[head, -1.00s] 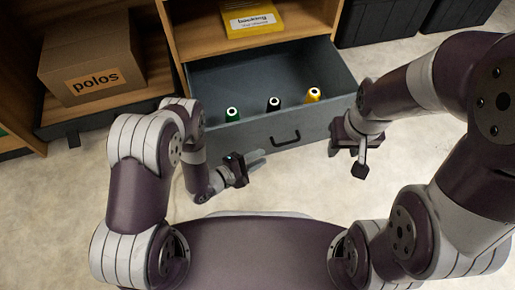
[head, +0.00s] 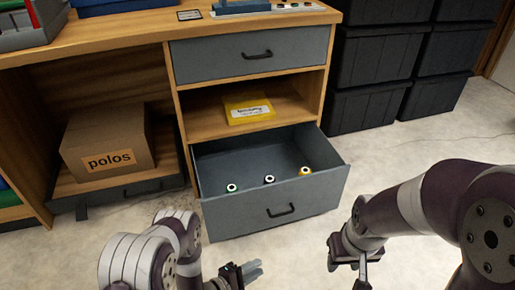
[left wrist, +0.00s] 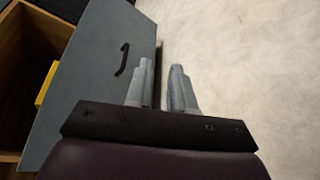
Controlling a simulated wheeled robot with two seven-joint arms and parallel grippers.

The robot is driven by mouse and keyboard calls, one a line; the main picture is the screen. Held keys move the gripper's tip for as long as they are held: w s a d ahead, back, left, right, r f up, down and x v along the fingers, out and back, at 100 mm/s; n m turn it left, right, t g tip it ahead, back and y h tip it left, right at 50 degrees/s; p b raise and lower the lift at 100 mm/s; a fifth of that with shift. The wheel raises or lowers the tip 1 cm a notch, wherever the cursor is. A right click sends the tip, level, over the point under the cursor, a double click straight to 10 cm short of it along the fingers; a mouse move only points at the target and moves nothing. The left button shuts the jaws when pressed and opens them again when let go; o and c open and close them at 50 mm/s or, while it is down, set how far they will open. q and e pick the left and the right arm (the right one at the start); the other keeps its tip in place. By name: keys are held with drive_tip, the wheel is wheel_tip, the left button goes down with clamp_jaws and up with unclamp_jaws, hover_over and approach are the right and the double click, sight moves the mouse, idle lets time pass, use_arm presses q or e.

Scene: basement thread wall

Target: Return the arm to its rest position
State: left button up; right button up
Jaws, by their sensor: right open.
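My left gripper (head: 252,270) is near the bottom of the head view, in front of and below the open drawer. In the left wrist view its two grey fingers (left wrist: 162,82) are apart with nothing between them. My right gripper (head: 348,262) is at the lower right of the head view, beside the drawer's right front corner in the picture. It is open, and I see nothing held in it. Both arms are bent, and much of the left arm is cut off by the picture's lower edge.
The open grey drawer (head: 238,219) holds three spools: green (head: 232,188), black (head: 269,180) and yellow (head: 305,171). A yellow box (head: 247,108) lies on the shelf above. A polos carton (head: 108,140) stands left. Black bins (head: 372,110) are stacked right. Bare floor (head: 420,150) lies right of the drawer.

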use_arm(q)
drive_tip(key=w+a+r+m+y+p, duration=0.4)
drive_tip(key=w+a+r+m+y, duration=0.1)
drive_tip(key=w+r, duration=0.4)
drive_tip(key=a+r+m+g+y+p, duration=0.1)
drive_tip(key=a+r+m+y+p, duration=0.15)
drive_tip(key=r, duration=0.35)
drive_tip(key=a+r+m+g+y+p, duration=0.1)
drive_tip(key=a+r+y, duration=0.1)
drive_tip(key=a+r, duration=0.3)
drive_tip(key=s+a+r+m+g+y+p, duration=0.1)
drive_tip(key=s+a+r+m+g+p, duration=0.15)
drive_tip(key=s+r, duration=0.7)
drive_tip(key=s+a+r+m+g+y+p, duration=0.1)
drive_tip(key=s+a+r+m+g+p, duration=0.15)
drive_tip(key=s+r, duration=0.7)
wheel_tip(320, 180, up, 37)
drive_tip(key=p, duration=3.7)
drive_tip(key=shift+w+d+g+p, duration=0.2)
drive_tip(key=shift+g+p, duration=0.1)
drive_tip(key=shift+g, duration=0.1)
use_arm(e)
wheel_tip(320, 180, up, 50)
drive_tip(key=w, duration=0.1)
drive_tip(key=shift+r, duration=0.25)
